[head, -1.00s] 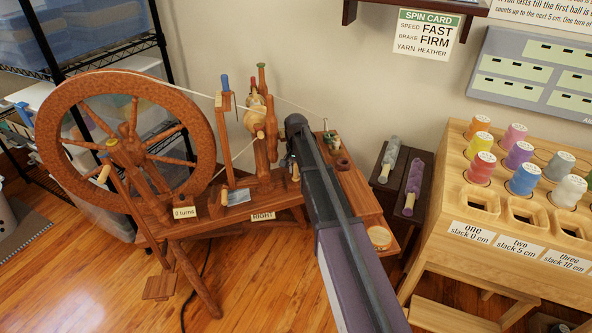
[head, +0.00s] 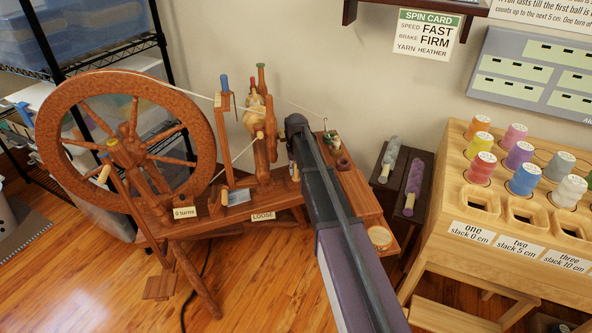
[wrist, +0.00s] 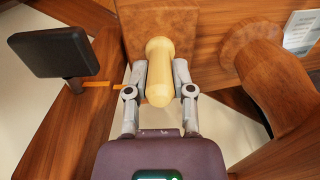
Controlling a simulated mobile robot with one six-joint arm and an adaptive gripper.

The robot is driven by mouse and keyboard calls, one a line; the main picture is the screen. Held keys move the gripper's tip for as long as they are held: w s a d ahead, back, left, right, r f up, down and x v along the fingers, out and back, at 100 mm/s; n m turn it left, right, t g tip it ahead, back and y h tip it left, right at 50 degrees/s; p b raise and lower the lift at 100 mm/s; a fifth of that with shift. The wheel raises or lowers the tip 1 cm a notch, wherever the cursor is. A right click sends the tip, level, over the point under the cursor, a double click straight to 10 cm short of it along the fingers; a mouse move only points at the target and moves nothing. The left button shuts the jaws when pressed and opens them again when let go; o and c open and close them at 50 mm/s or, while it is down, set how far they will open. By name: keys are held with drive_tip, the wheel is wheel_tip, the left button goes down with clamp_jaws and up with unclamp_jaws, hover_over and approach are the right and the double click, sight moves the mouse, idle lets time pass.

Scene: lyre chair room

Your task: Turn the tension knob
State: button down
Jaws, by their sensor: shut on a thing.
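The tension knob, a pale turned wooden peg (wrist: 159,88), stands out from a brown wooden block in the wrist view. My gripper (wrist: 160,74) has its two grey fingers closed against the knob's sides. In the head view, my dark arm hides most of the gripper at the right end of the spinning wheel's table. The spinning wheel (head: 47,150) stands at left with its large brown rim. A tag on the table edge (head: 263,217) reads LOOSE. Another tag (head: 185,212) seems to read 0 turns.
The spin card (head: 426,33) on the wall reads speed FAST, brake FIRM, yarn HEATHER. A wooden yarn rack (head: 440,225) with coloured spools stands at right. A small dark stand (head: 382,194) holds grey and purple yarn rolls. A black shelf (head: 160,40) is behind the wheel.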

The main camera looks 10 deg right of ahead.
drive_tip(key=shift+n, duration=0.9)
drive_tip(key=shift+c, duration=2.4)
unclamp_jaws()
drive_tip(key=shift+m, duration=0.3)
